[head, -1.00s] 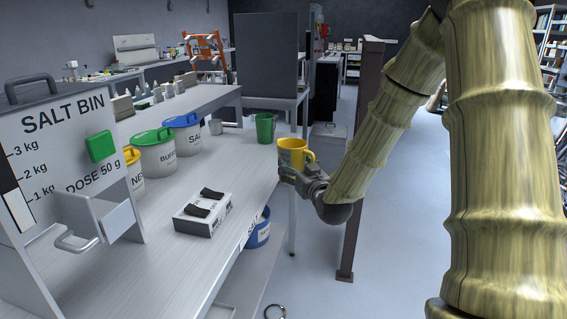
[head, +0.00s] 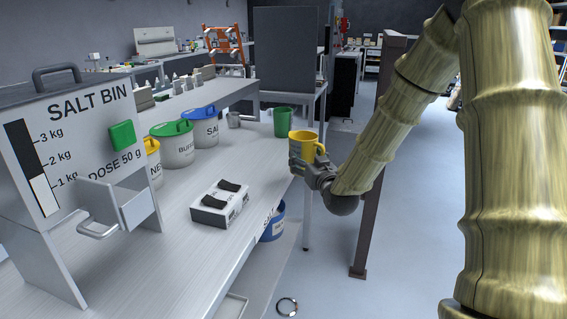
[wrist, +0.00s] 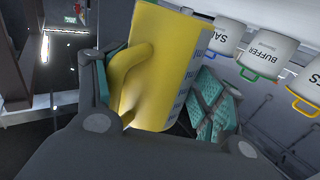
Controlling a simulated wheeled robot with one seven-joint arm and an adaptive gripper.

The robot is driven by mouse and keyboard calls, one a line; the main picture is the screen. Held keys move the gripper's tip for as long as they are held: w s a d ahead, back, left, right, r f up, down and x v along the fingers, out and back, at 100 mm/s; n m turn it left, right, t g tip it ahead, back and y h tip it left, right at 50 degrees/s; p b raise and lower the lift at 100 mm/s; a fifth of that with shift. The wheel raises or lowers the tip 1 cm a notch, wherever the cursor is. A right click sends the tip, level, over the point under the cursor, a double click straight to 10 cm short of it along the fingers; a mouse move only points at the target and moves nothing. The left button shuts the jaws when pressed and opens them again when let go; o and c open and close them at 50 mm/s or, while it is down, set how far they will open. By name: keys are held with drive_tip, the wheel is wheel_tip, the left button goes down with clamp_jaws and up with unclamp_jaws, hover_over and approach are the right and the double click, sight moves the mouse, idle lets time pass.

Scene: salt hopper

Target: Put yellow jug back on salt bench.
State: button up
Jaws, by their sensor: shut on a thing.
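The yellow jug (head: 305,145) is held upright by my gripper (head: 305,167) at the right edge of the salt bench (head: 165,248). In the wrist view the jug (wrist: 165,65) sits between the finger pads, its handle toward the camera and part of a printed label showing. My gripper (wrist: 160,105) is shut on it. In the head view the jug overlaps the bench's far right edge; I cannot tell whether its base is over the bench top or beyond it.
A green jug (head: 284,121) stands close behind the yellow jug. Lidded tubs (head: 177,150) line the back. A grey box with black handles (head: 220,203) sits mid-bench, and the salt bin (head: 85,135) stands at left. A dark post (head: 378,160) rises right of my gripper.

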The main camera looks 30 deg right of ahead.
drive_tip(key=w, duration=0.3)
drive_tip(key=w+a, duration=0.1)
drive_tip(key=w, duration=0.2)
drive_tip(key=w+f, duration=0.1)
drive_tip(key=w, duration=0.3)
drive_tip(key=shift+a, duration=0.15)
drive_tip(key=shift+w+f+b, duration=0.15)
drive_tip(key=shift+w+f, duration=0.05)
drive_tip(key=shift+f, duration=0.6)
drive_tip(key=shift+w+f+b, duration=0.15)
drive_tip(key=shift+w+f, duration=0.05)
drive_tip(key=shift+f, duration=0.6)
drive_tip(key=shift+a+r, duration=0.1)
drive_tip(key=o, duration=1.4)
drive_tip(key=shift+o, duration=0.2)
drive_tip(key=shift+f+b, duration=0.3)
drive_tip(key=v, duration=1.1)
drive_tip(key=shift+d+p, duration=0.4)
